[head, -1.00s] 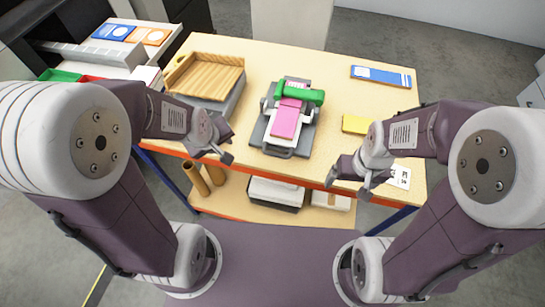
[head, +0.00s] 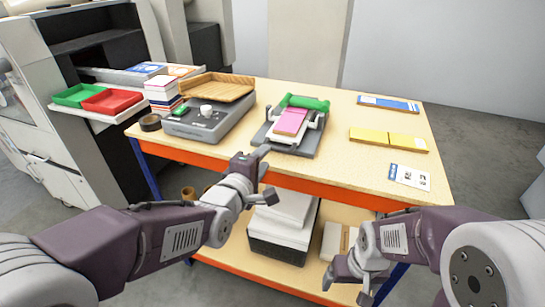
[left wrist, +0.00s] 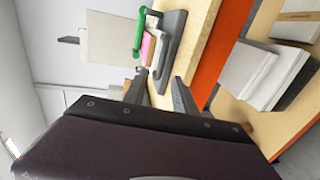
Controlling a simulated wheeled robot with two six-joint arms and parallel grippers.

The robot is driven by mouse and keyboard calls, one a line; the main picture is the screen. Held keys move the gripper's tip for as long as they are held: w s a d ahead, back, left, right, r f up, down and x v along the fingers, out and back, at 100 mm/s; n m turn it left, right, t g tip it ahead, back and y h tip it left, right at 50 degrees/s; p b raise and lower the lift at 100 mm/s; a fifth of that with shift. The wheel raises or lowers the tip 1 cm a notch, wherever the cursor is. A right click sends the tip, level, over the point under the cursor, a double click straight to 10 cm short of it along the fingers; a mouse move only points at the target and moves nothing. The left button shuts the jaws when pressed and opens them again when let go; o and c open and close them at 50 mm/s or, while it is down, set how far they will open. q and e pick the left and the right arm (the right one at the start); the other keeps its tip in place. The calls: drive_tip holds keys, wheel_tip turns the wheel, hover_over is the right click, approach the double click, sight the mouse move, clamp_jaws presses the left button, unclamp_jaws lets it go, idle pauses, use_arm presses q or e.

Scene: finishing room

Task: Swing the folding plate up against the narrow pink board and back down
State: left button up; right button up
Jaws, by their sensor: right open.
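The folding device stands on the table, with a grey base (head: 283,143), a narrow pink board (head: 291,122) and a green bar (head: 303,103) across its far end. White parts flank the pink board; I cannot tell which part is the folding plate. The device also shows in the left wrist view, with the green bar (left wrist: 139,33) and grey base (left wrist: 172,45) beyond my fingers. My left gripper (head: 267,174) is open and empty, in front of the table edge, just short of the device. My right gripper (head: 347,288) is open and empty, low in front of the table's right part.
A grey machine (head: 205,125) with a wooden tray (head: 216,86) stands left of the device. The orange table edge (head: 320,188) runs before my grippers.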

sight(273, 148)
use_arm(q)
drive_tip(key=x, duration=0.8)
drive_tip(key=shift+w+d, duration=0.1)
drive_tip(key=shift+w, duration=0.2)
drive_tip(key=shift+f, duration=0.1)
clamp_jaws()
idle(0.8)
